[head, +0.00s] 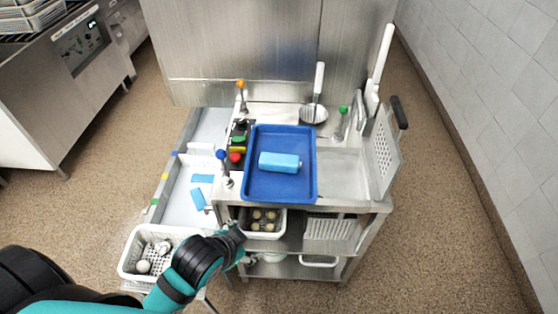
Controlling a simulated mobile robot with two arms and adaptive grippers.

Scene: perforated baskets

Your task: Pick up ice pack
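The ice pack looks to be the light blue block (279,162) lying flat on a dark blue tray (303,187) on top of the steel station. My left arm comes in from the lower left, and its dark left gripper (238,238) is below the tray's front edge, by the left end of a white basket on the shelf. It is apart from the block. Its fingers are small and partly hidden by the wrist, so I cannot tell if they are open. My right gripper is not in view.
The shelf basket (270,236) holds several round items. A white perforated basket (128,262) is at the lower left. A perforated panel (384,150) stands at the tray's right, beyond bare steel. Coloured-knob posts (341,124) stand around the tray. Floor at right is clear.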

